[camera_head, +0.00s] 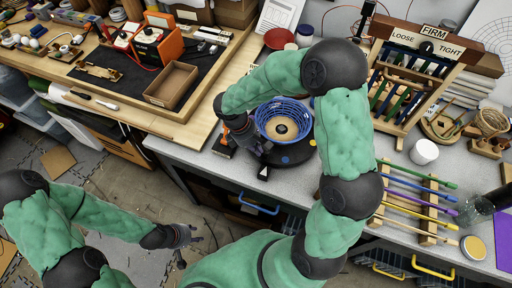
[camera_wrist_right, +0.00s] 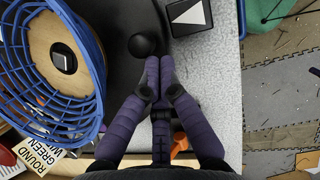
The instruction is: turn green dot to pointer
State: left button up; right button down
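A blue woven basket (camera_head: 283,121) with a tan round base sits on a dark turntable (camera_head: 300,153). The turntable's rim carries a blue dot (camera_head: 285,159) and a yellow dot (camera_head: 312,143); I cannot make out a green dot. A white triangle pointer (camera_head: 264,172) is on a dark block at the front edge; it also shows in the right wrist view (camera_wrist_right: 187,14). My right gripper (camera_wrist_right: 160,65) is shut, its fingertips together beside a black knob (camera_wrist_right: 143,44) on the turntable. No object shows between them. My left gripper (camera_head: 190,240) hangs open and empty above the floor.
A rack of colored rods (camera_head: 415,205) and a white cup (camera_head: 424,152) are to the right. A firmness stand (camera_head: 425,60) is behind them. A wooden workbench with an open box (camera_head: 172,84) is at left. A label card (camera_wrist_right: 40,155) lies beside the basket.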

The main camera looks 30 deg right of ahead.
jog(key=shift+s+d+n+t+h+p, duration=0.15)
jog(key=shift+s+d+n+t+p, duration=0.1)
jog(key=shift+s+d+n, duration=0.45)
jog(key=shift+s+d+n+t+h+p, duration=0.15)
jog(key=shift+s+d+n+p, duration=0.15)
jog(key=shift+s+n, duration=0.65)
pick_arm(q)
jog(key=shift+r, duration=0.7)
pick_arm(e)
jog(key=shift+s+d+n+t, duration=0.6)
jog(key=shift+s+d+n, duration=0.85)
jog(key=shift+d, duration=0.15)
